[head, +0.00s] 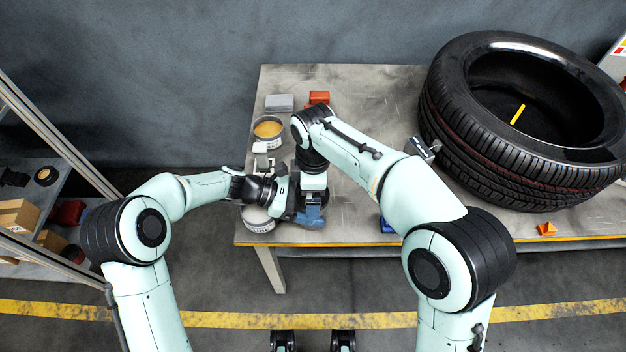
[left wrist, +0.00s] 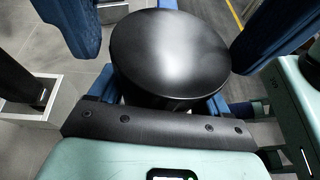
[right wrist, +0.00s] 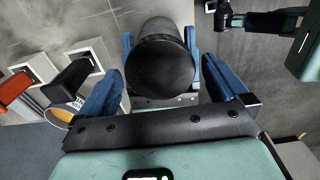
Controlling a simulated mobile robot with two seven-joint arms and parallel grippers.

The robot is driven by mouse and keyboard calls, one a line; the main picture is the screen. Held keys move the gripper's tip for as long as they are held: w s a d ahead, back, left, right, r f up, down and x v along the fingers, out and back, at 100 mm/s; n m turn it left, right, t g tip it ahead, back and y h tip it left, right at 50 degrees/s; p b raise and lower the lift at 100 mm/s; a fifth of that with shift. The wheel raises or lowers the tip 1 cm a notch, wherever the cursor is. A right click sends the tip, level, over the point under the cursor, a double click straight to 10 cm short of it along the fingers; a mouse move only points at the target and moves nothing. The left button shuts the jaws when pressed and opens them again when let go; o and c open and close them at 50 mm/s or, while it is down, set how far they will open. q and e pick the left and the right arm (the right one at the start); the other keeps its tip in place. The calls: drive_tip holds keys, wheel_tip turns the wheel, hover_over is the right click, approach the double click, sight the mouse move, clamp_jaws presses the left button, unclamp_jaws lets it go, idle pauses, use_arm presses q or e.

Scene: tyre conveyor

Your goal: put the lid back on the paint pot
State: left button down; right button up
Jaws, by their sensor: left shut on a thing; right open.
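An open paint pot (head: 268,130) with orange-yellow paint stands near the table's left edge, behind the grippers. A grey can (head: 257,222) with a pale label stands at the front left corner, partly under my left gripper (head: 288,204). My left gripper is shut on a black round thing (left wrist: 170,50) with a flat, disc-like face; I cannot tell for sure whether it is the lid. The round thing also shows in the right wrist view (right wrist: 160,62). My right gripper (right wrist: 163,90) is open, its fingers apart on either side of that thing. In the head view the two grippers overlap and hide it.
A big tyre (head: 525,120) fills the table's right side. A grey block (head: 279,103) and a red block (head: 318,98) lie behind the pot. A small orange piece (head: 547,229) lies at the front right. A shelf (head: 60,215) with boxes stands left. The table's middle is partly clear.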

drive_tip(key=shift+f, duration=0.15)
drive_tip(key=c, duration=1.1)
drive_tip(key=m, duration=0.6)
drive_tip(key=shift+m, duration=0.3)
drive_tip(key=o, duration=1.1)
drive_tip(key=shift+r, duration=2.3)
